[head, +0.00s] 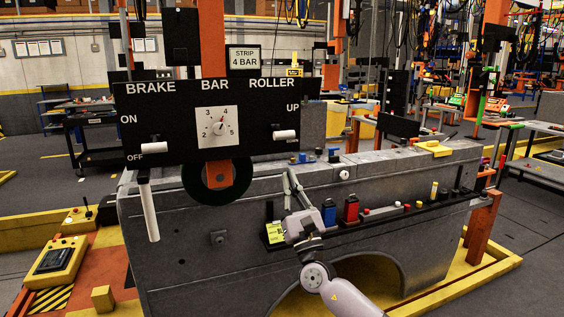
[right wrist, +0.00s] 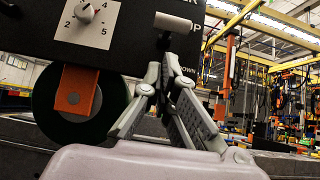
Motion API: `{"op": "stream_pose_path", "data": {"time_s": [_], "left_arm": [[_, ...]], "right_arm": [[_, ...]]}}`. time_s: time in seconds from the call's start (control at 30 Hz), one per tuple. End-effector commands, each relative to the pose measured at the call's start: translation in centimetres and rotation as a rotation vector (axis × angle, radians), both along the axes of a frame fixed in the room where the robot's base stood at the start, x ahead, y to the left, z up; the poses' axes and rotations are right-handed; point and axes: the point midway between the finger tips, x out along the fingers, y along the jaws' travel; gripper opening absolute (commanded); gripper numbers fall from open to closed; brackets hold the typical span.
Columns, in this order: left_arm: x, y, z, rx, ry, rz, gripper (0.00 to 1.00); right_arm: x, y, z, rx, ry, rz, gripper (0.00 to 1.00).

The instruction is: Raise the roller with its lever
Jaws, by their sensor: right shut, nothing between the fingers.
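The roller lever (head: 285,134) is a white handle on a dark mount at the right of the black panel (head: 243,140), below the words ROLLER and UP. The lever (right wrist: 174,23) also shows in the right wrist view, above the word DOWN. My right gripper (head: 289,174) points upward below the lever, shut and empty. In the right wrist view its fingertips (right wrist: 164,62) are just under the lever; I cannot tell whether they touch it. The roller (head: 190,185) is a black wheel on an orange bracket (head: 220,172), under the panel. My left gripper is not in view.
A white brake lever (head: 155,148) is by OFF on the panel's left, and a white vertical handle (head: 149,212) hangs below. The grey bed (head: 190,255) carries a ledge with blue, red and yellow items. A yellow control box (head: 58,262) stands at left.

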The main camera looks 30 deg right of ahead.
Motion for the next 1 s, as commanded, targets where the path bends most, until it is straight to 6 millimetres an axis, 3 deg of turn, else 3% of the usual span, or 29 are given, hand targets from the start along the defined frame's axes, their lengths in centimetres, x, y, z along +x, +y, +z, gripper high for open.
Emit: {"op": "stream_pose_path", "data": {"time_s": [0.5, 1.0], "left_arm": [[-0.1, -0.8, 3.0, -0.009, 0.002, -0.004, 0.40], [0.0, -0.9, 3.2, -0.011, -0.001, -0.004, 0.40]], "right_arm": [[6.0, -1.5, 5.8, 0.000, 0.000, -0.001, 0.00], [7.0, -1.7, 6.4, 0.001, 0.002, 0.001, 0.00]]}}
